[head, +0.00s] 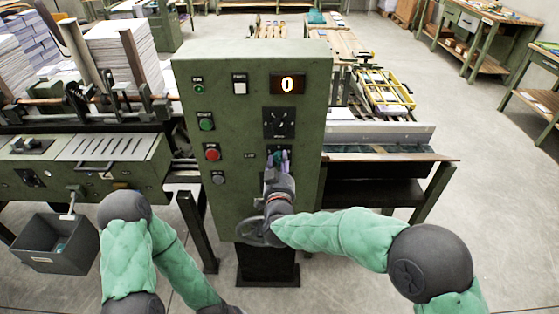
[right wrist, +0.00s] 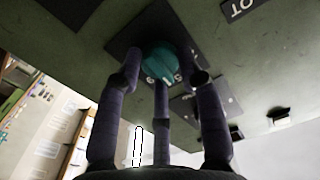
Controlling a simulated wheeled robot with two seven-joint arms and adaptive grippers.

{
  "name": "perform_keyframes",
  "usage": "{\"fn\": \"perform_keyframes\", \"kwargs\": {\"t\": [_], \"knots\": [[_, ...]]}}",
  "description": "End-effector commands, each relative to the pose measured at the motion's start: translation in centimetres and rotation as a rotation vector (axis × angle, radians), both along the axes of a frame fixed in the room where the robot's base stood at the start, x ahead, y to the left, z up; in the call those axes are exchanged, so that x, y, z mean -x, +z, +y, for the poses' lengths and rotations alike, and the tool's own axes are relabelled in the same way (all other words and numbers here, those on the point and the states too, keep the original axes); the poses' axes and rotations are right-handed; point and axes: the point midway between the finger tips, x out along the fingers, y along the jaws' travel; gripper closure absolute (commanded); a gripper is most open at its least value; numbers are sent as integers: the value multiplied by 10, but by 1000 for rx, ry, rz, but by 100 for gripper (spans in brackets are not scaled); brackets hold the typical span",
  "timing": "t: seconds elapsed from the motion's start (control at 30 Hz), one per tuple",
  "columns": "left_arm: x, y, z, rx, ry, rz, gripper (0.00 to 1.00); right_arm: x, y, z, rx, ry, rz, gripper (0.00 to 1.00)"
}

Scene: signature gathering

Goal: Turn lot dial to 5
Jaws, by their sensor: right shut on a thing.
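The lot dial is a round teal knob (right wrist: 158,62) on a dark square plate, seen up close in the right wrist view. White digits show at its near edge, but I cannot read its setting surely. My right gripper (right wrist: 162,72) has its dark fingers closed around the knob. In the head view this gripper (head: 277,160) reaches the front of the green control cabinet (head: 232,130), just right of the LOT label (head: 249,155), and mostly hides the dial. My left arm is at the lower left; its gripper is not visible.
The cabinet's display (head: 287,85) reads 0. Another dark dial plate (head: 279,123) sits above the lot dial. Green (head: 206,124) and red (head: 212,152) buttons are on the left. A grey bin (head: 58,244) hangs at left.

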Motion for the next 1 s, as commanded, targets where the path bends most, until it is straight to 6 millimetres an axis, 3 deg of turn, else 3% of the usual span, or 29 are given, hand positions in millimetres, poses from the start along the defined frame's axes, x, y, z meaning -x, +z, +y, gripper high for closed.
{"fn": "perform_keyframes", "kwargs": {"t": [0.03, 0.13, 0.47, 0.5, 0.57, 0.6, 1.0], "knots": [[0, 9, 0, 0, 0, 0, 60, -1, 8, 0, 29, -1, -7, 95], [0, 13, 0, 0, 0, -1, 60, -1, 8, 0, 79, -1, -8, 95], [0, 13, 0, 0, 0, 0, 60, -2, 8, 0, 103, -1, -14, 95], [0, 13, 0, 0, 0, 0, 60, -2, 8, 0, 102, -1, -15, 59], [0, 13, 0, 0, 0, 0, 60, -2, 8, 0, 102, -2, -15, 42], [0, 13, 0, 0, 0, 0, 60, -2, 8, 0, 102, -2, -14, 39], [0, 13, 0, 0, 0, 0, 60, 4, 4, 1, 104, 1, -6, 39]]}}
